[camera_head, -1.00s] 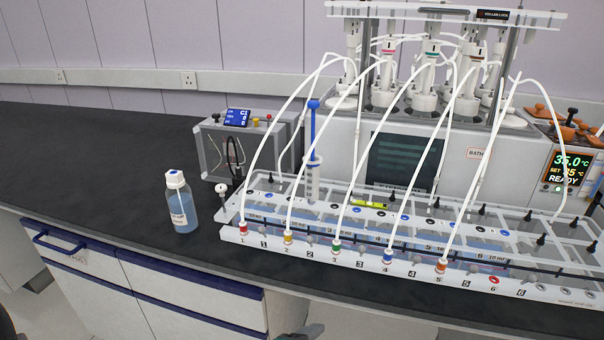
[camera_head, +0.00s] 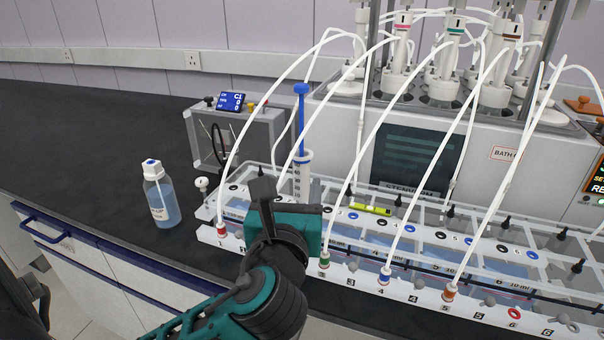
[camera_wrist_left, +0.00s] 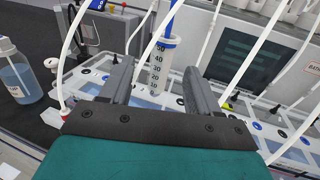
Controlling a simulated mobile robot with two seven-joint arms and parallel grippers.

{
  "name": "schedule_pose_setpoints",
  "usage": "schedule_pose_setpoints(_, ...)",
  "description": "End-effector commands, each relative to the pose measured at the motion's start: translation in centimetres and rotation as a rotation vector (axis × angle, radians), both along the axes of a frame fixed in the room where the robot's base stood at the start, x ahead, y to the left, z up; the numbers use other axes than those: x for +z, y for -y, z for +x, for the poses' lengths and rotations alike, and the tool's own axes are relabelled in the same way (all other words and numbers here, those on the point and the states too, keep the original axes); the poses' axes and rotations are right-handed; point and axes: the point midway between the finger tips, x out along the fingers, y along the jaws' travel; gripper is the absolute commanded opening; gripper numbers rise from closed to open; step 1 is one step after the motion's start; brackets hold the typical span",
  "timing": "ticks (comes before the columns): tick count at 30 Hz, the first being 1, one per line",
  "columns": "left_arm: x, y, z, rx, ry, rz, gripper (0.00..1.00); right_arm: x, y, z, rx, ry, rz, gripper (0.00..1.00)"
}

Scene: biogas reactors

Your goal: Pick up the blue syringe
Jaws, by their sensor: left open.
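The blue syringe stands upright in the white rack, with a blue plunger (camera_head: 301,112) above a clear graduated barrel (camera_head: 302,178). Its lower end is hidden by the rack and my gripper. My left gripper (camera_head: 264,188) is in front of the syringe, slightly left of it and low over the rack's front. In the left wrist view my left gripper (camera_wrist_left: 157,68) is open, its two dark fingers apart. The barrel (camera_wrist_left: 161,60) shows in the gap between them, and I see no contact. My right gripper is not in view.
The white rack (camera_head: 418,287) has several white tubes arching over it, close to the syringe and gripper. A yellow-green marker (camera_head: 370,209) lies on the rack. A blue-liquid bottle (camera_head: 162,197) stands left. A grey box (camera_head: 255,140) and the bath unit (camera_head: 350,130) stand behind.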

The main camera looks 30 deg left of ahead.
Motion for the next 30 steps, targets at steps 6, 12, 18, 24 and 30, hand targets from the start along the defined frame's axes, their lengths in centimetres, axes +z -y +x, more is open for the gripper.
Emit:
schedule_pose_setpoints(6,0.0,-1.8,3.5,-0.001,0.001,0.002,0.62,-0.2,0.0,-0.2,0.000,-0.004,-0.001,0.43)
schedule_pose_setpoints(12,-0.1,-2.4,4.8,-0.002,0.001,-0.003,0.62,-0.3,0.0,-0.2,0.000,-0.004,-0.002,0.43)
schedule_pose_setpoints(18,-0.2,-3.5,7.5,0.000,0.002,-0.002,0.62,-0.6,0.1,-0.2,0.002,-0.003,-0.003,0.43)
schedule_pose_setpoints(24,-0.3,-4.4,9.2,-0.001,0.000,-0.004,0.62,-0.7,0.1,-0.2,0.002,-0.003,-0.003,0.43)
schedule_pose_setpoints(30,-0.3,-4.4,9.2,-0.002,0.000,-0.004,0.62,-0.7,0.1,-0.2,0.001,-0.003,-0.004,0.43)
